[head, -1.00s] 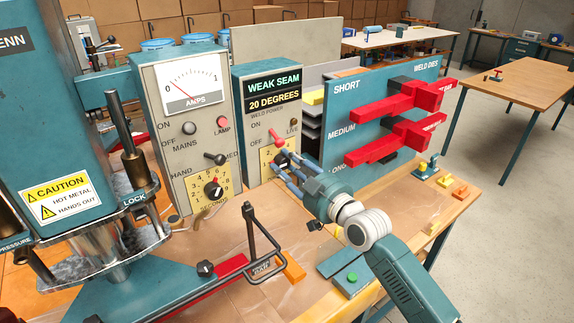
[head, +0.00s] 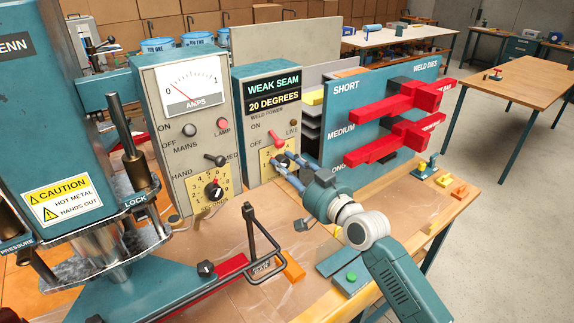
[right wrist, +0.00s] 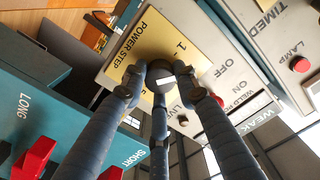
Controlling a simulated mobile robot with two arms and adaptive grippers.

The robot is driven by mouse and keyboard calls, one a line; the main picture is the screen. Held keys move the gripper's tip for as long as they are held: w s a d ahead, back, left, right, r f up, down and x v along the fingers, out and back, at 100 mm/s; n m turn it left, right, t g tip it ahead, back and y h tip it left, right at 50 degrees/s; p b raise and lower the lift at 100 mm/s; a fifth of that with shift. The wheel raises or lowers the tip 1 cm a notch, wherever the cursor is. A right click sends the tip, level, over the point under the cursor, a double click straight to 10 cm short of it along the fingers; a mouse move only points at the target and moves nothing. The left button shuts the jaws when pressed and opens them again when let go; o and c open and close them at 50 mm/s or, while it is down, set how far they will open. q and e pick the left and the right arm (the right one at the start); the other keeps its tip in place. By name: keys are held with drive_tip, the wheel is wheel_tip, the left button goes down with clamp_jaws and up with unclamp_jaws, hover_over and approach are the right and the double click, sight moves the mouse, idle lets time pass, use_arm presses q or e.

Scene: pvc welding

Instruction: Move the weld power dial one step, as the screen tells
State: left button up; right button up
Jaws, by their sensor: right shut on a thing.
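The weld power dial (right wrist: 160,75) is a black knob with a white mark, on a yellow plate reading "POWER STEP" (right wrist: 190,50). My right gripper (right wrist: 160,85) has its fingers closed around the knob in the right wrist view. In the head view my right gripper (head: 277,163) reaches the plate from the right, and its fingers mostly cover the dial. The screen (head: 273,93) above reads "WEAK SEAM" and "20 DEGREES". A "1" shows on the plate; the other step marks are mostly hidden. My left gripper is not in view.
A red lever switch (head: 275,138) and a "LIVE" lamp (head: 293,124) sit just above the dial. The grey meter box (head: 187,130) stands to the left. Red weld dies (head: 400,100) stick out from a blue board at the right. A black-handled frame (head: 262,240) stands in front.

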drive_tip(key=shift+r+m, duration=0.3)
drive_tip(key=shift+m, duration=0.8)
drive_tip(key=shift+d, duration=0.1)
drive_tip(key=shift+r, duration=0.1)
drive_tip(key=o, duration=1.1)
drive_tip(key=shift+o, duration=0.2)
drive_tip(key=shift+f, duration=0.2)
drive_tip(key=shift+s+d+f, duration=0.1)
drive_tip(key=shift+s+d, duration=0.05)
drive_tip(key=v, duration=1.1)
drive_tip(key=shift+s, duration=0.25)
